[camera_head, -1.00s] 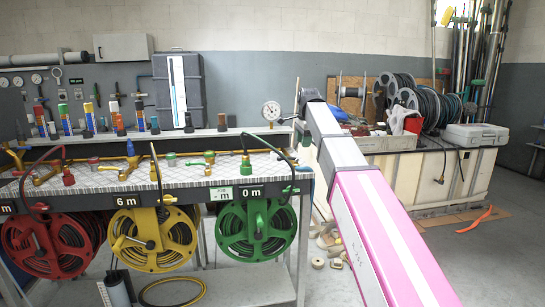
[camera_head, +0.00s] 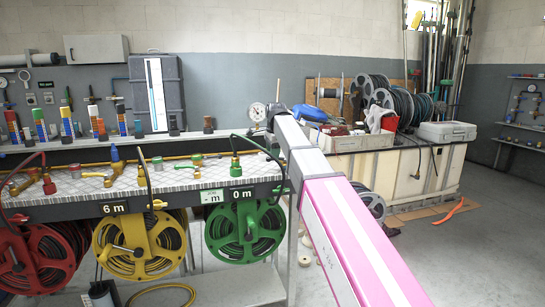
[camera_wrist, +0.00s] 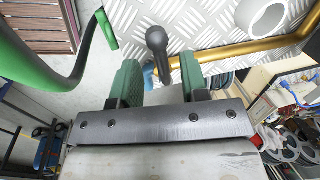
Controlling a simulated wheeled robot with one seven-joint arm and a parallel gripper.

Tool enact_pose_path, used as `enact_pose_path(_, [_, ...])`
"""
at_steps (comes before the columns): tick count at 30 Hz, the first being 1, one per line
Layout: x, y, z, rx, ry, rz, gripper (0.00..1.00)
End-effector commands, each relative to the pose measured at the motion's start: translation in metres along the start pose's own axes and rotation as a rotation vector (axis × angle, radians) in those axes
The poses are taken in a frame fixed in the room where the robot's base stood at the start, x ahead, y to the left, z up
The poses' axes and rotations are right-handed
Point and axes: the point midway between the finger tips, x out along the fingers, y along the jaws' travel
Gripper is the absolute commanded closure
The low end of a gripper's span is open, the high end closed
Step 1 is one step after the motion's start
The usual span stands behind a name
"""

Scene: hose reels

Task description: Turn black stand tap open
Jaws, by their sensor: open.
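A black tap handle with a round knob (camera_wrist: 157,40) shows in the wrist view, standing up between the two green-padded fingers of my gripper (camera_wrist: 160,63). The fingers are apart, with a gap visible on each side of the handle; whether either touches it is unclear. A brass pipe (camera_wrist: 240,52) runs to the right of the handle over a chequered metal plate.
The hose bench (camera_head: 75,188) carries red, yellow and green reels (camera_head: 245,232) along its front. A pressure gauge (camera_head: 257,111) stands near my arm's far end. A white ring (camera_wrist: 264,16) lies on the plate. A green curved rim (camera_wrist: 62,82) is close on the wrist view's left.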

Motion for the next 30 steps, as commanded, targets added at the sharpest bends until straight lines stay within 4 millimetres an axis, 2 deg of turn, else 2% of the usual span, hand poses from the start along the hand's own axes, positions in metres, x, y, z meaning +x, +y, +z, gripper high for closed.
enact_pose_path(6, [0.017, 0.0, 0.0, 0.0, 0.0, 0.0, 0.59])
enact_pose_path(16, [0.019, 0.0, 0.0, 0.0, 0.0, 0.0, 0.59])
enact_pose_path(18, [0.019, 0.0, 0.0, 0.0, 0.0, 0.0, 0.82])
enact_pose_path(20, [0.019, 0.0, 0.0, 0.0, 0.0, 0.0, 1.0])
enact_pose_path(26, [0.019, 0.0, -0.002, 0.0, 0.0, -0.001, 1.0])
enact_pose_path(30, [0.019, -0.001, -0.012, -0.001, 0.0, -0.001, 1.0])
